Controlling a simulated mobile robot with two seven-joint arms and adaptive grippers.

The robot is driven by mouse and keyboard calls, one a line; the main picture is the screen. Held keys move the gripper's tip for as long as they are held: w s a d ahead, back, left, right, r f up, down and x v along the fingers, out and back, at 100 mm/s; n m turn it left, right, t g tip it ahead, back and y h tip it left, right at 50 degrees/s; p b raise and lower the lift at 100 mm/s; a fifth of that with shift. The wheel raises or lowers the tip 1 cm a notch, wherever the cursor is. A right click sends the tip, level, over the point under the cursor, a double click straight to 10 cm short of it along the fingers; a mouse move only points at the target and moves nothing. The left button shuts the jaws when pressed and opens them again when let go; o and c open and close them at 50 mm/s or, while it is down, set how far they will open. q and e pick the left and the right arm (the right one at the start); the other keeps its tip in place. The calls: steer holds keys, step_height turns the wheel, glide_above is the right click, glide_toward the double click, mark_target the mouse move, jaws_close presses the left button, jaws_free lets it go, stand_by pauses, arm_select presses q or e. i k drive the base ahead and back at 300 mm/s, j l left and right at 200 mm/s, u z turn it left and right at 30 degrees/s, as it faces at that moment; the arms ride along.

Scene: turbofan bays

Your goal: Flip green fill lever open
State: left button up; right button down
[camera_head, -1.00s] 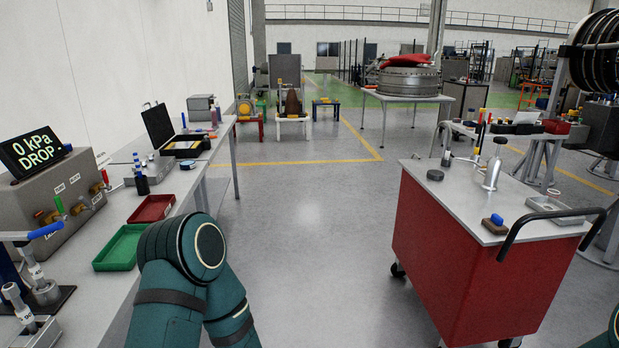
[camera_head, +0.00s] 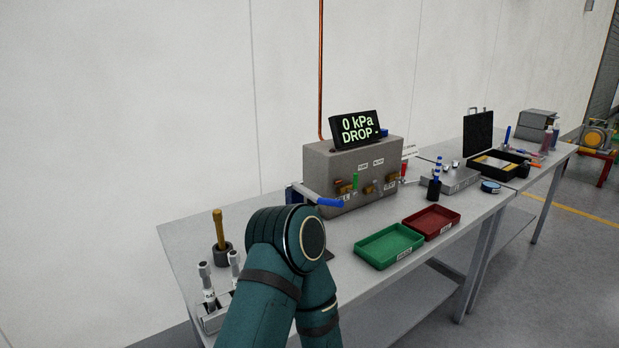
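The grey test box (camera_head: 345,160) stands on the bench, with a row of brass valves along its front. The small green lever (camera_head: 355,182) stands upright at one of the valves toward the left of the row. A red lever (camera_head: 403,171) stands upright at the right end. A black display (camera_head: 356,129) on top reads "0 kPa DROP". A teal arm of mine rises from the bottom in front of the bench, with its bent joint left of and below the box. Neither of my grippers shows.
A blue-handled tool (camera_head: 330,202) sits before the box's left end. A green tray (camera_head: 389,246) and a red tray (camera_head: 431,221) lie on the bench front. A holder (camera_head: 216,312) with metal tools is at the left. An open black case (camera_head: 497,164) stands farther right.

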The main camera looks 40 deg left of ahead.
mark_target(355, 176)
steer(key=i+l+u, duration=0.1)
steer(key=u, duration=0.25)
steer(key=i+l+u, duration=0.45)
steer(key=u, duration=0.25)
steer(key=i+l+u, duration=0.3)
steer(key=l, duration=0.15)
steer(key=i+l+z, duration=0.2)
steer(key=l+z, duration=0.15)
steer(key=l, duration=0.1)
